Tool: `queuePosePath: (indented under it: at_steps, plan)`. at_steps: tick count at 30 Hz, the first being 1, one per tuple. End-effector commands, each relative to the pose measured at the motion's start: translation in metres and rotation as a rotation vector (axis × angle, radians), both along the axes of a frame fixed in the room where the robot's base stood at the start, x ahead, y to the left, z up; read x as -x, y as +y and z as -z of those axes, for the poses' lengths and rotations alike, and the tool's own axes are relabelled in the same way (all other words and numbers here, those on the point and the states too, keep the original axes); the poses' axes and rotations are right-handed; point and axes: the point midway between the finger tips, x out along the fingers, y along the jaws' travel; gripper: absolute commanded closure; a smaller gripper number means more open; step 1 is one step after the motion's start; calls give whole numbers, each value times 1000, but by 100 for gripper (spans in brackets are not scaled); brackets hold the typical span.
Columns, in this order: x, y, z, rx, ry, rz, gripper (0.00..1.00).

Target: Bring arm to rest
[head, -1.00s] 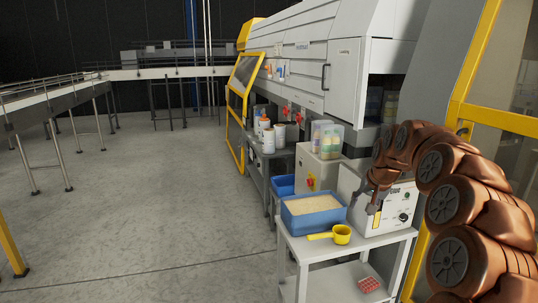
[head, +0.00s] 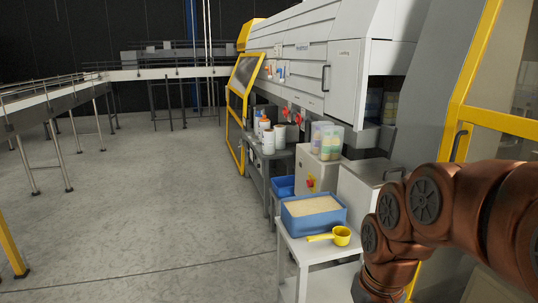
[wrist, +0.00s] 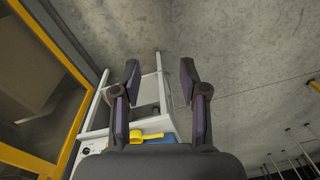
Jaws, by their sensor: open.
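My gripper (wrist: 160,85) shows in the wrist view with its two dark fingers spread apart and nothing between them. Beyond the fingers are the white cart and the bare floor. In the head view my copper-coloured arm comes in from the right and bends down in front of the cart's right side. The gripper itself is not visible in the head view.
The white cart (head: 290,246) carries a blue tub of pale grains (head: 300,226) and a yellow scoop (head: 341,236). A yellow-framed glass guard (head: 500,120) stands at right, close to my arm. Grey floor (head: 150,200) lies open at left.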

Motion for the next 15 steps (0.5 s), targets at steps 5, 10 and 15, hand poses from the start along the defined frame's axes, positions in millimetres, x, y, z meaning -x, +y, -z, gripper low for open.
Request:
queuePosePath:
  at_steps: [5,10,15]
  plan:
    - [72,-5,20,33,77,-10,57]
    - [124,-12,36,52,138,-7,57]
    - [150,-14,46,59,173,-2,57]
